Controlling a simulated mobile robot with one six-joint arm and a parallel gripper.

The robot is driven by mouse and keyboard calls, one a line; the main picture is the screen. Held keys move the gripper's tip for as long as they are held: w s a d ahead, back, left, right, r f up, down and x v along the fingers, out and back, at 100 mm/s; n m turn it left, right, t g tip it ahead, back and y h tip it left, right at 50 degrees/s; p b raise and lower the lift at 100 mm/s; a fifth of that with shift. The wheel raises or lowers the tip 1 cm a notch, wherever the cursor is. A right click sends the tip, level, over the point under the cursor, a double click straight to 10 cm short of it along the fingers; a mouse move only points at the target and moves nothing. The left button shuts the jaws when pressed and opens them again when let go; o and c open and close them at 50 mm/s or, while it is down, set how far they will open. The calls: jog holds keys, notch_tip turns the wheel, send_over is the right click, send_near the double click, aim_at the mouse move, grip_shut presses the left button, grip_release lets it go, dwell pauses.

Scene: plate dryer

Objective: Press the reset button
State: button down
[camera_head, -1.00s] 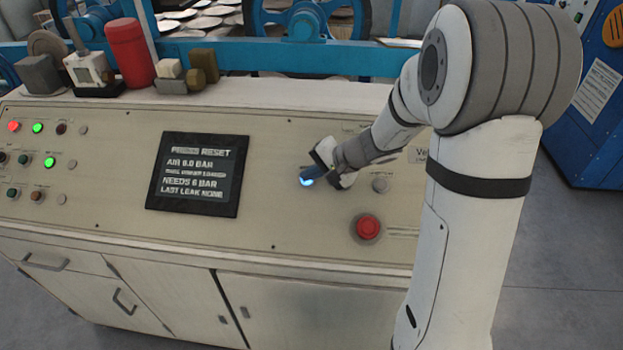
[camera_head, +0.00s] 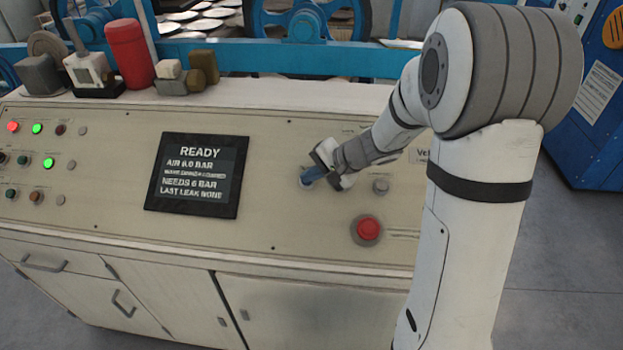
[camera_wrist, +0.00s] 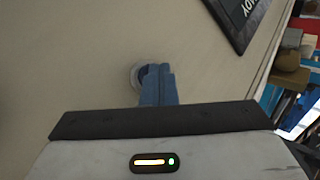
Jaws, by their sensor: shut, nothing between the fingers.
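My gripper (camera_head: 314,175) is shut and empty, with its blue fingertips at a round button on the sloped panel. In the wrist view the shut fingers (camera_wrist: 158,82) cover most of that button (camera_wrist: 137,76), and only its grey rim shows. I cannot tell whether the tips touch it or stand just off it. The button's label is hidden or too small to read. The dark screen (camera_head: 199,175) left of the gripper reads "READY", "AIR 6.0 BAR", "NEEDS 6 BAR" and "LAST LEAK NONE".
A red mushroom button (camera_head: 368,229) sits below right of my gripper, with a grey knob (camera_head: 380,187) above it. Lit and unlit indicators (camera_head: 48,163) are at the panel's left. A red cylinder (camera_head: 129,53) and small fittings stand on the ledge behind.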

jog(key=shift+s+a+r, duration=0.1)
jog(key=shift+s+r, duration=0.3)
jog(key=shift+r, duration=0.25)
jog(key=shift+r, duration=0.1)
jog(key=s+r+p, duration=0.1)
jog(key=r, duration=0.1)
jog(key=s+r+p, duration=0.1)
jog(key=r, duration=0.1)
jog(key=shift+s+a, duration=0.2)
dwell(0.6)
jog(key=shift+r, duration=0.1)
